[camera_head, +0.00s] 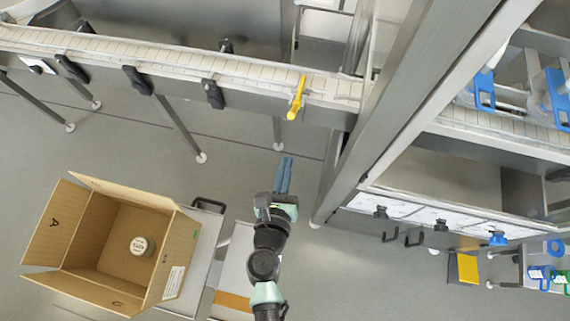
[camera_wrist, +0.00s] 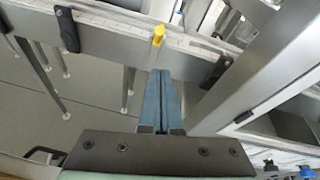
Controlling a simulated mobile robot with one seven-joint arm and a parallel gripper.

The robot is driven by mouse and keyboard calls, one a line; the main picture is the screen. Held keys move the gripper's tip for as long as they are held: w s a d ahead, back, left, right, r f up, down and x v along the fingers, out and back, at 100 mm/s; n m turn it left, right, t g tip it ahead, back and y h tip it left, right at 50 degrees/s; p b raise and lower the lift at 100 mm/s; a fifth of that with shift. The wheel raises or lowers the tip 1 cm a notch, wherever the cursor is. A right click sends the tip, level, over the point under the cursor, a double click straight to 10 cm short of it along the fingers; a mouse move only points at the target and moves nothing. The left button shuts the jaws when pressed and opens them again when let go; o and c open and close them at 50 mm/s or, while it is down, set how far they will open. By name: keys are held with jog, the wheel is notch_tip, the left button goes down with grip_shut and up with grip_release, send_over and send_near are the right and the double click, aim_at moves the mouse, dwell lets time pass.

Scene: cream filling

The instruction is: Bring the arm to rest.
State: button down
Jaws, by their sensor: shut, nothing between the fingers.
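My gripper (camera_head: 283,175) is at the end of my arm, raised over the floor in the middle of the head view. Its two blue fingers lie together, shut and empty. In the wrist view the gripper (camera_wrist: 160,75) points toward the conveyor (camera_wrist: 110,35), with its tips appearing just below a yellow handle (camera_wrist: 158,35). The yellow handle also shows on the conveyor's side in the head view (camera_head: 296,98). The gripper touches nothing that I can see.
An open cardboard box (camera_head: 120,245) at the lower left holds a round light-topped container (camera_head: 140,246). A steel post (camera_head: 400,100) and a second conveyor (camera_head: 490,130) stand on the right. Grey floor (camera_head: 120,140) is clear between the box and conveyor.

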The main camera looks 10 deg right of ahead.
jog(key=shift+s+a+r, duration=0.1)
jog(key=shift+s+r, duration=0.05)
jog(key=shift+s, duration=0.1)
dwell(0.3)
